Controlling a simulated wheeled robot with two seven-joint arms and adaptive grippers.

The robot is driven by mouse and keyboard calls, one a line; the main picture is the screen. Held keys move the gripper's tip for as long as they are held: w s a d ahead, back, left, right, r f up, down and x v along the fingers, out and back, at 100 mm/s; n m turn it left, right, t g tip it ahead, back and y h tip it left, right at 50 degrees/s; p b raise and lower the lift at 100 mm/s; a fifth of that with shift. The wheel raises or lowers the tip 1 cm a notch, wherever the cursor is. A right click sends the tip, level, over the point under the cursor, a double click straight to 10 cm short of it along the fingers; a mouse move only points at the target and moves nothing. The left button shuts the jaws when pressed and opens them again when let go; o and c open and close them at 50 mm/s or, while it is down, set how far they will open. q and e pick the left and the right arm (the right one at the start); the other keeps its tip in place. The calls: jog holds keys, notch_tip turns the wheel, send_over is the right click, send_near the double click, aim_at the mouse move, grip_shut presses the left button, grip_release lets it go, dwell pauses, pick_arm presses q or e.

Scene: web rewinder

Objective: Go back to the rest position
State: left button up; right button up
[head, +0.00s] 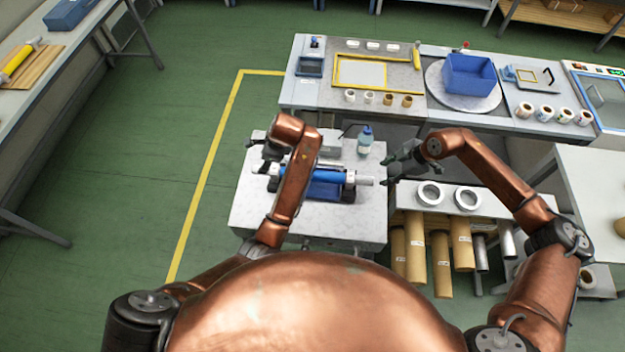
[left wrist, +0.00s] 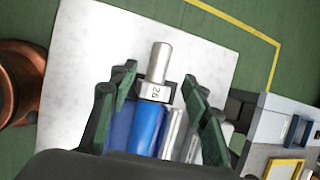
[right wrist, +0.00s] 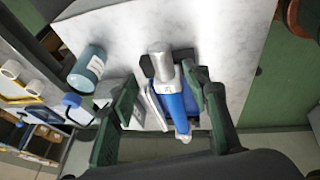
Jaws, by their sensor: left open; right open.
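A blue roller (head: 331,176) with bare metal shaft ends lies across a small stand on the light worktable (head: 260,215). My left gripper (head: 268,163) is open over the roller's left end. In the left wrist view a metal shaft end and a collar marked 26 (left wrist: 155,91) show between its spread fingers (left wrist: 158,80). My right gripper (head: 388,170) is open near the right shaft end. In the right wrist view its fingers (right wrist: 160,90) are apart, with the shaft end (right wrist: 160,62) and blue roller in line between them. I cannot tell whether either gripper touches the shaft.
A blue-capped bottle (head: 364,142) stands behind the roller. On the right, a rack (head: 408,201) holds white rings and several brown tubes. A long bench (head: 320,97) at the back carries a blue bin (head: 469,75) and small rolls. Green floor is clear at left.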

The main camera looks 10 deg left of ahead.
jog(key=shift+s+r, duration=0.1)
jog(key=shift+r, duration=0.15)
dwell(0.3)
